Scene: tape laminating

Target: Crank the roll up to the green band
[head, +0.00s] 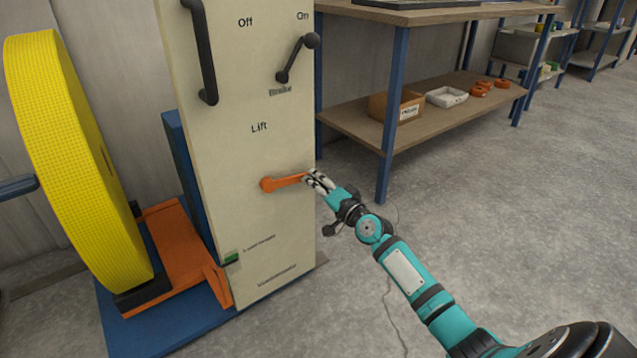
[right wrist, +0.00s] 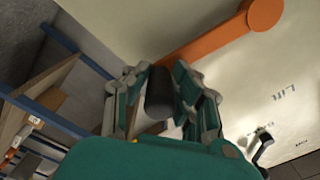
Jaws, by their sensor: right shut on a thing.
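The yellow roll (head: 70,150) stands upright at the left, low over an orange cradle (head: 170,245) on a blue base. The cream machine panel (head: 250,215) carries an orange crank (head: 280,183) under the word "Lift", its arm pointing right. My right gripper (head: 315,182) is at the outer end of the crank. In the right wrist view its fingers (right wrist: 160,95) are closed around the dark crank handle (right wrist: 159,92), and the orange crank arm (right wrist: 215,38) runs up to the right. The green band (head: 231,258) is a small mark at the panel's lower left edge. My left gripper is out of view.
A black lever (head: 296,58) marked "Brake" and a long black handle (head: 201,50) sit higher on the panel. A workbench (head: 430,110) with a cardboard box (head: 397,106) on its lower shelf stands behind at the right. The floor at the right is mostly clear.

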